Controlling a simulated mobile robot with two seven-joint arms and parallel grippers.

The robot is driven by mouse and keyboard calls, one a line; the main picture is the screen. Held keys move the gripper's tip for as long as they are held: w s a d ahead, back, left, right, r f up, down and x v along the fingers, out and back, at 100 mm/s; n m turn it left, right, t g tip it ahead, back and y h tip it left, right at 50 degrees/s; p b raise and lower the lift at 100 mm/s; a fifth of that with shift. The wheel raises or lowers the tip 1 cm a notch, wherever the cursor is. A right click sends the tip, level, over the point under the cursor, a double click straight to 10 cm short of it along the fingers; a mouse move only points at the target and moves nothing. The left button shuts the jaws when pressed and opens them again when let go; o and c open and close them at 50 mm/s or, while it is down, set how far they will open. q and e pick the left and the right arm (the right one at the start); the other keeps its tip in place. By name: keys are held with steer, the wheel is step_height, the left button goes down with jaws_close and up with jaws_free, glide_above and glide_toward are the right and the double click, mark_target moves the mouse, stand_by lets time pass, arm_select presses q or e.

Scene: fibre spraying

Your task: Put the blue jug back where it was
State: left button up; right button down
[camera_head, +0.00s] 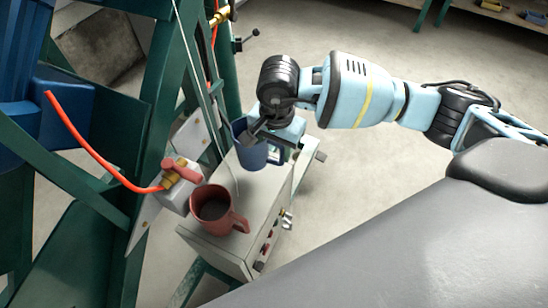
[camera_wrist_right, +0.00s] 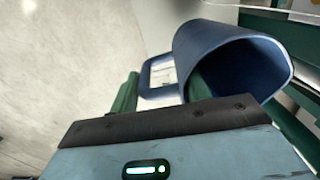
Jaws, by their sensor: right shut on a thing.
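The blue jug (camera_head: 249,154) is over the far end of the grey box top in the head view, about upright. I cannot tell whether its base touches the box. My right gripper (camera_head: 268,129) comes from above and is shut on the jug near its rim and handle, hiding part of the rim. In the right wrist view, the jug (camera_wrist_right: 249,62) shows its open mouth, with its handle to the left. One green finger is against the jug by the rim and the other is left of it; the exact grip is unclear. My left gripper is out of view.
A red mug (camera_head: 213,211) with dark contents stands on the near end of the grey box (camera_head: 254,186). A red-handled valve with an orange hose (camera_head: 103,167) is left of it. A green frame (camera_head: 158,115) rises close along the left. Open floor lies to the right.

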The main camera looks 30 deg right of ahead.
steer(key=shift+f, duration=2.45)
steer(key=shift+f, duration=0.2)
steer(key=c, duration=0.7)
jaws_free()
steer(key=shift+r, duration=0.15)
step_height(320, 180, up, 12)
steer(key=shift+s+d+r, duration=0.1)
steer(key=shift+s+d, duration=0.05)
